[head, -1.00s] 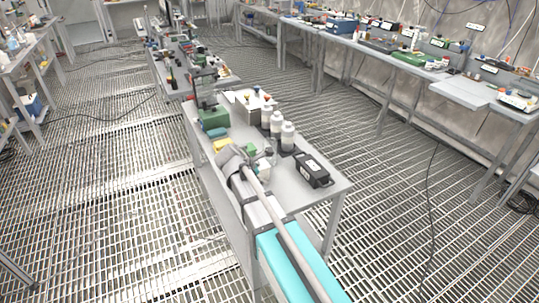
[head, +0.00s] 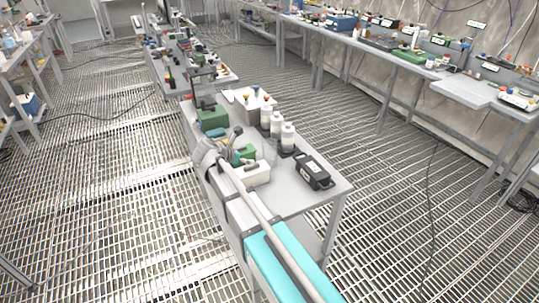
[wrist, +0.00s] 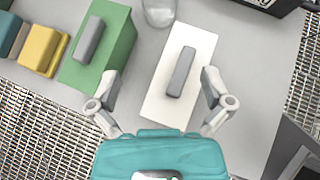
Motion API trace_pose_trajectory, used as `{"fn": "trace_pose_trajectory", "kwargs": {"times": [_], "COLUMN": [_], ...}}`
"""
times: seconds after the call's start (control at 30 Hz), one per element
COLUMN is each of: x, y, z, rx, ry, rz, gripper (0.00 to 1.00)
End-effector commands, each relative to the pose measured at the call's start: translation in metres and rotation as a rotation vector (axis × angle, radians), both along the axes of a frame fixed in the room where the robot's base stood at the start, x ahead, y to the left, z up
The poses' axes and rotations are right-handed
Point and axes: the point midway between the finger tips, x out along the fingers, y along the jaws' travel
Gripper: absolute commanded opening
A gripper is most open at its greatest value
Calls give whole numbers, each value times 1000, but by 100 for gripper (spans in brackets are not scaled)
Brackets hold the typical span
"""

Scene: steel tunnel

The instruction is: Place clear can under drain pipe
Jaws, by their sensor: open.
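The clear can (wrist: 159,10) is a transparent round vessel at the top edge of the wrist view, partly cut off. It stands on the grey tabletop beyond the white box (wrist: 155,95). In the head view the clear can (head: 269,151) shows faintly behind the green box. My gripper (wrist: 160,76) is open and empty, with its fingers spread to either side of the white box's near part in the picture. The can is ahead of the fingers, apart from them. In the head view my arm hides much of the gripper. I cannot identify the drain pipe.
A green box (wrist: 118,52) with a grey handle and a yellow box (wrist: 42,48) lie left of the white one. A black case (head: 314,170) and several white bottles (head: 287,138) stand on the bench. Bare tabletop (wrist: 245,75) lies to the right.

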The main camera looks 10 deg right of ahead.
Motion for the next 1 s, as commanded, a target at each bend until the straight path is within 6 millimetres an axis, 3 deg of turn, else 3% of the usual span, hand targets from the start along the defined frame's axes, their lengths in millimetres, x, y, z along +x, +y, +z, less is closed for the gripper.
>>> {"fn": "trace_pose_trajectory", "kwargs": {"times": [0.43, 1.0], "x": [7, 57], "y": [-8, -67], "z": [0, 0], "rx": [2, 2], "ry": [-1, -1], "rz": [-3, -3], "gripper": [100, 100]}}
